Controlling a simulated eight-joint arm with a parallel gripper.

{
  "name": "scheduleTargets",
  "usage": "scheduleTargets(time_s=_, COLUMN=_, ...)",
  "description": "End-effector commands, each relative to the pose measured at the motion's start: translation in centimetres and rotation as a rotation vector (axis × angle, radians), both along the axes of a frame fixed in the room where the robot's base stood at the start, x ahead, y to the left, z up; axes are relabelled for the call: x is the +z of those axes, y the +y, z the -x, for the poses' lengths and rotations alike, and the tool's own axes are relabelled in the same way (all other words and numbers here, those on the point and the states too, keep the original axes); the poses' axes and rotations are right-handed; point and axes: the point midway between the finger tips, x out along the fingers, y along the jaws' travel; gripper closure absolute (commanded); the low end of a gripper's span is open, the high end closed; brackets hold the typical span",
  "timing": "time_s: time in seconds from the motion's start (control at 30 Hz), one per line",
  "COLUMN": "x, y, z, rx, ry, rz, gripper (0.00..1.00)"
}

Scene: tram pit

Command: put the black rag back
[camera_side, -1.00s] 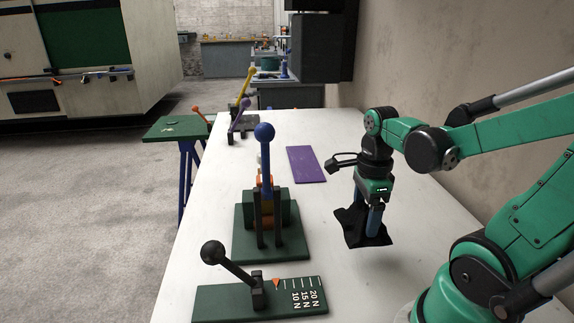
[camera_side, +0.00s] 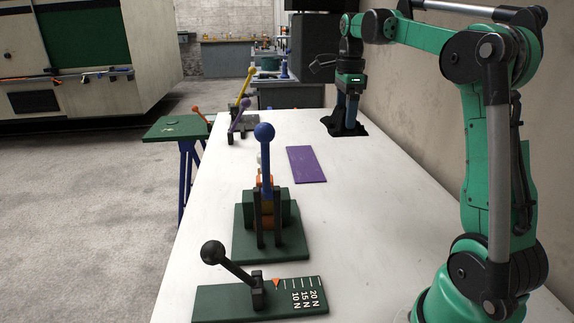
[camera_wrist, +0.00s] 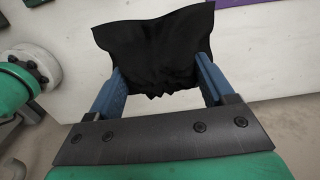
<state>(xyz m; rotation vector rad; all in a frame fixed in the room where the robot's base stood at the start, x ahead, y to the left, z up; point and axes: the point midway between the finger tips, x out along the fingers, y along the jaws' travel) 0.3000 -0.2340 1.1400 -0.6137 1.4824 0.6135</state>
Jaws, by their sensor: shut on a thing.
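The black rag (camera_side: 333,125) is at the far right end of the white table in the side view, at my gripper's fingertips. My gripper (camera_side: 346,122) points down there with its blue fingers shut on the rag. In the wrist view the rag (camera_wrist: 155,45) spreads out beyond my gripper (camera_wrist: 158,85), bunched between the two blue fingers. The rag is at or just above the table top; I cannot tell whether it touches.
A purple mat (camera_side: 306,164) lies on the white table (camera_side: 370,220), nearer than the rag. A blue-knobbed lever stand (camera_side: 270,225) and a black-knobbed lever on a green plate (camera_side: 260,298) stand in front. Yellow and purple levers (camera_side: 240,110) stand at the back left. The wall is close on the right.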

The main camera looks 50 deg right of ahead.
Motion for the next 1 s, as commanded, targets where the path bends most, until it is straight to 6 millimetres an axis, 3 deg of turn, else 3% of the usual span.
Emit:
scheduleTargets(time_s=0.17, x=-0.9, y=0.0, z=0.0, rx=0.0, ry=0.0, rz=0.0, gripper=0.76)
scheduleTargets(time_s=0.7, x=-13.5, y=0.0, z=0.0, rx=0.0, ry=-0.001, rz=0.001, gripper=0.76)
scheduleTargets(time_s=1.0, x=-16.8, y=0.0, z=0.0, rx=0.0, ry=-0.001, rz=0.001, gripper=0.76)
